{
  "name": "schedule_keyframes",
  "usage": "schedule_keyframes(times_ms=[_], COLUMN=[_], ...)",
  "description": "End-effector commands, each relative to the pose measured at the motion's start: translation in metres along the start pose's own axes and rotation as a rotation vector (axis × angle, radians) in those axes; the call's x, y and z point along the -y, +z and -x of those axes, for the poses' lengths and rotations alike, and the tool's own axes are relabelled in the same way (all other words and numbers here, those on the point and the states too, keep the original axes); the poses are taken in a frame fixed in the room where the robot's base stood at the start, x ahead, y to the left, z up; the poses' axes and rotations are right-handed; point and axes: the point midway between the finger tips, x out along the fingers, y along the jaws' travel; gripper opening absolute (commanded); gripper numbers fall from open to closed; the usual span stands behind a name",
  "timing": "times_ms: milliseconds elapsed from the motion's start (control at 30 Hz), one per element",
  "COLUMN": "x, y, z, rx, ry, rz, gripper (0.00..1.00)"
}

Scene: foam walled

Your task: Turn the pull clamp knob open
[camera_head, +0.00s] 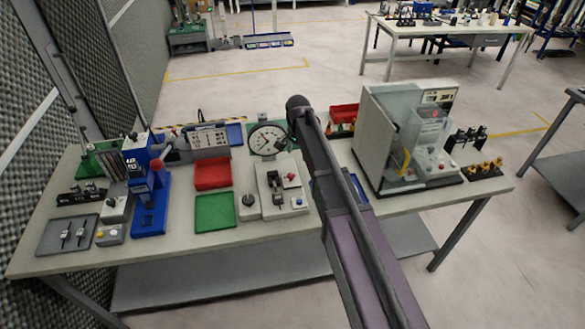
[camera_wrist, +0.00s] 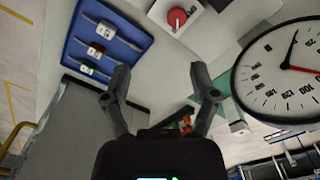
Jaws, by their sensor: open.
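A grey-white fixture (camera_head: 284,201) with a dark clamp and a round dial gauge (camera_head: 267,140) stands at the middle of the bench. A red knob (camera_head: 291,177) sits on its right side. A red knob on a white box also shows in the wrist view (camera_wrist: 178,18), at the top, beyond my fingertips. The dial gauge fills the right of that view (camera_wrist: 285,75). My gripper (camera_wrist: 158,82) is open, its two fingers apart with nothing between them, and does not touch the knob. In the head view my arm hides my gripper. I cannot tell which way the knob is turned.
A blue tray (camera_wrist: 133,37) with small parts lies left of my fingers in the wrist view. In the head view, red (camera_head: 212,173) and green (camera_head: 215,212) bins and a blue press (camera_head: 150,208) stand left of the fixture. A clear-sided enclosure (camera_head: 376,130) stands right.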

Motion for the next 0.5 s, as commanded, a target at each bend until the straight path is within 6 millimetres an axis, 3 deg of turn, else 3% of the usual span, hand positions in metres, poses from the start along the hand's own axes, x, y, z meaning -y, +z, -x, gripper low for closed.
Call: schedule_keyframes(times_ms=[33,133,500], x=[0.013,0.024,0.027], y=[-0.003,-0.002,0.0], z=[0.007,0.01,0.009], rx=[0.0,0.0,0.0], ry=[0.0,0.0,0.0], rz=[-0.013,-0.036,-0.046], gripper=[0.76,0.76,0.76])
